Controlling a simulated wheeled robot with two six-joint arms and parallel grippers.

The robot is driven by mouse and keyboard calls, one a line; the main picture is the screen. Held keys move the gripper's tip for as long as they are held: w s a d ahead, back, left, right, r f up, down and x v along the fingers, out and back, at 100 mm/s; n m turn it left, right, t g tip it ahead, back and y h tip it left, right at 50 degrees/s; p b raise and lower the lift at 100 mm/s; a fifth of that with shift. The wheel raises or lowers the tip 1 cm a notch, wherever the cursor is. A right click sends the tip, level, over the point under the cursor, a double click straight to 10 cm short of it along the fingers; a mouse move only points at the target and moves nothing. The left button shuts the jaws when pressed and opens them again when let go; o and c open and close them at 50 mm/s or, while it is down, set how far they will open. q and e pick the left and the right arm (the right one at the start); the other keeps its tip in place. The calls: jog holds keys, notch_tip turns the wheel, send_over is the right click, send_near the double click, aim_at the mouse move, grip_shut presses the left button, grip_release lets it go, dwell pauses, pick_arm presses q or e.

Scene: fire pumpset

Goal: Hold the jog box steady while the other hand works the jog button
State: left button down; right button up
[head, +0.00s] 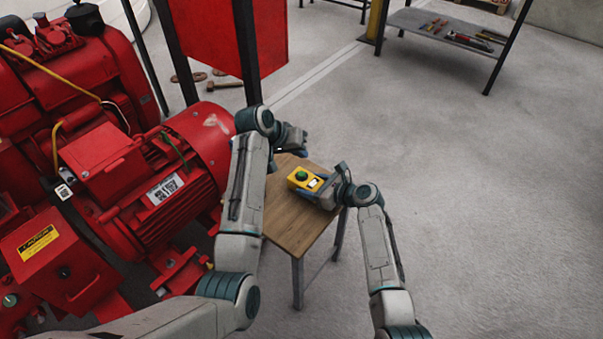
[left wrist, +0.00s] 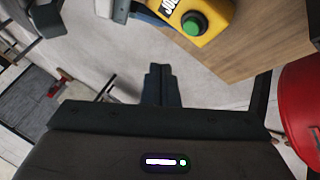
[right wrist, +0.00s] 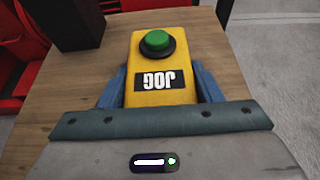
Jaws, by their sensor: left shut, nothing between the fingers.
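The yellow jog box (head: 305,181) with a green button lies on the small wooden table. It shows closely in the right wrist view (right wrist: 160,97), its JOG label upside down there, and at the top of the left wrist view (left wrist: 218,17). My right gripper (right wrist: 160,75) has one blue finger against each side of the box and is shut on it. The green button (right wrist: 156,41) is uncovered. My left gripper (left wrist: 160,69) is shut and empty. In the head view it is beyond the box, over the table's far side, apart from the button (head: 302,175).
The wooden table (head: 290,225) has bare top around the box. A red pump motor (head: 180,170) stands close on the left, and a red panel (head: 225,40) on posts rises behind. A shelf with tools (head: 445,30) is far back. Open floor lies to the right.

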jog(key=o, duration=0.5)
jog(key=shift+c, duration=0.2)
jog(key=v, duration=1.2)
